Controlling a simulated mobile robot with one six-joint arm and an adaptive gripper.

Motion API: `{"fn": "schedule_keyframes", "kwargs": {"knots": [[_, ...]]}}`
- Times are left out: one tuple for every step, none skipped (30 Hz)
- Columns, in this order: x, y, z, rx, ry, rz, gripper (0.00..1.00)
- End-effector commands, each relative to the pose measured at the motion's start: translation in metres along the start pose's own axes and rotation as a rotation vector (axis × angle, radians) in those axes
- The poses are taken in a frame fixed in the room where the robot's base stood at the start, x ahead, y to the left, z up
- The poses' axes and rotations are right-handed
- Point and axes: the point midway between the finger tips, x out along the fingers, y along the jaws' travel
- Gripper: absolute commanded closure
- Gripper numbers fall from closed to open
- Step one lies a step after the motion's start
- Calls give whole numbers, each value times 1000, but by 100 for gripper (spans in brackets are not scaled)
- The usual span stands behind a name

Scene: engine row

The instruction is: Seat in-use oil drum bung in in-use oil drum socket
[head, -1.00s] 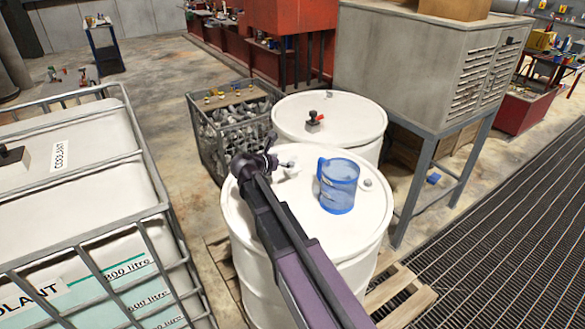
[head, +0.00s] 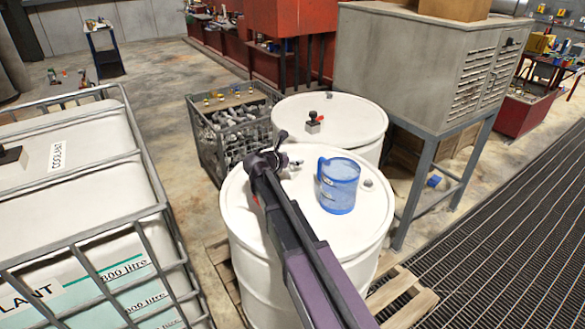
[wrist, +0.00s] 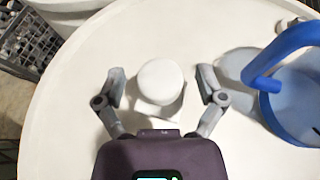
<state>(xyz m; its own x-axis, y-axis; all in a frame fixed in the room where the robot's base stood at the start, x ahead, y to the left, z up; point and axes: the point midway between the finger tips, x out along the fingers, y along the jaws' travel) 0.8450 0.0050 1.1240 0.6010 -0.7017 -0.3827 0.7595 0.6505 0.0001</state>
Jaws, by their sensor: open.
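The white drum (head: 340,238) stands upright in front of me. A round white bung (wrist: 160,82) is on the drum top (wrist: 80,110) in the wrist view, with a pale shape just below it. My gripper (wrist: 162,86) is open, with one finger on each side of the bung and a visible gap at both sides. In the head view my gripper (head: 284,154) is over the far-left part of the drum top and mostly hides the bung. I cannot tell whether the bung is in a socket; its underside is hidden.
A blue clear jug (head: 338,188) stands on the drum top, close to the right finger in the wrist view (wrist: 285,95). A small grey cap (head: 368,183) lies right of it. A second drum (head: 350,125), a wire crate (head: 225,150) and a coolant tank (head: 80,200) stand nearby.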

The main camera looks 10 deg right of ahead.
Motion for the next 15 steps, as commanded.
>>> {"fn": "schedule_keyframes", "kwargs": {"knots": [[0, 0, 0, 0, 0, 0, 11], [0, 0, 0, 0, 0, 0, 11], [0, 0, 0, 0, 0, 0, 11], [0, 0, 0, 0, 0, 0, 11], [0, 0, 0, 0, 0, 0, 11], [0, 0, 0, 0, 0, 0, 11], [0, 0, 0, 0, 0, 0, 20], [0, 0, 0, 0, 0, 0, 29], [0, 0, 0, 0, 0, 0, 41], [0, 0, 0, 0, 0, 0, 50], [0, 0, 0, 0, 0, 0, 59], [0, 0, 0, 0, 0, 0, 71], [0, 0, 0, 0, 0, 0, 80], [0, 0, 0, 0, 0, 0, 88], [0, 0, 0, 0, 0, 0, 100]]}}
